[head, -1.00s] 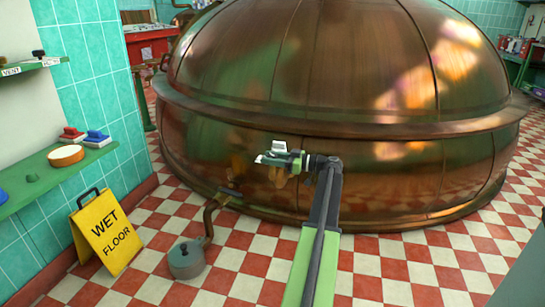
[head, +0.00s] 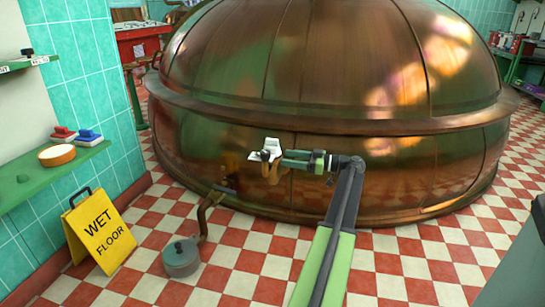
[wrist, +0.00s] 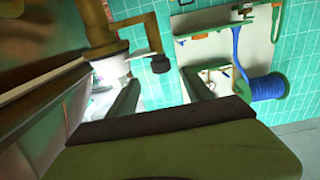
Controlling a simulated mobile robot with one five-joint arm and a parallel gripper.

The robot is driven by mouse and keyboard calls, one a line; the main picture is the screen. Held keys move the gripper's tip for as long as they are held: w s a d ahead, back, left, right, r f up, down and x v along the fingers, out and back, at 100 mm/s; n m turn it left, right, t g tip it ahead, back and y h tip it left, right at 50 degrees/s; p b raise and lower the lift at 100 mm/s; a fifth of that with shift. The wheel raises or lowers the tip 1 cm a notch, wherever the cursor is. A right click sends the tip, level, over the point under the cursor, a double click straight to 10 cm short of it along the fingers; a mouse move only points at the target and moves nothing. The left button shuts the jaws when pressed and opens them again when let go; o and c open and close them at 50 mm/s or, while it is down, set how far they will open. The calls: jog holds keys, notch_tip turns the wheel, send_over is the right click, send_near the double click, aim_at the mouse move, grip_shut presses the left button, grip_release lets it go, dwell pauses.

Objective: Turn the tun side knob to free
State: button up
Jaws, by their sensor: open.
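The big copper tun (head: 330,70) fills the middle of the head view. A small brown fitting (head: 271,175) stands out from its lower side, with a white plate (head: 268,147) above it. My gripper (head: 258,157) is at this fitting, pointing left along the tun's side, and partly covers it. In the wrist view, a brass bracket ends in a dark knob (wrist: 160,63), seen between and beyond the fingertips of my gripper (wrist: 163,92). The fingers are open, with nothing between them. I cannot tell whether they touch the knob, nor read its setting.
A yellow wet floor sign (head: 98,232) stands at left. A green shelf (head: 40,178) holds brushes. A blue reel (wrist: 268,88) shows in the wrist view.

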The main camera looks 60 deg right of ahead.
jog(key=v, duration=0.6)
jog(key=shift+s+d, duration=0.15)
jog(key=shift+s, duration=0.2)
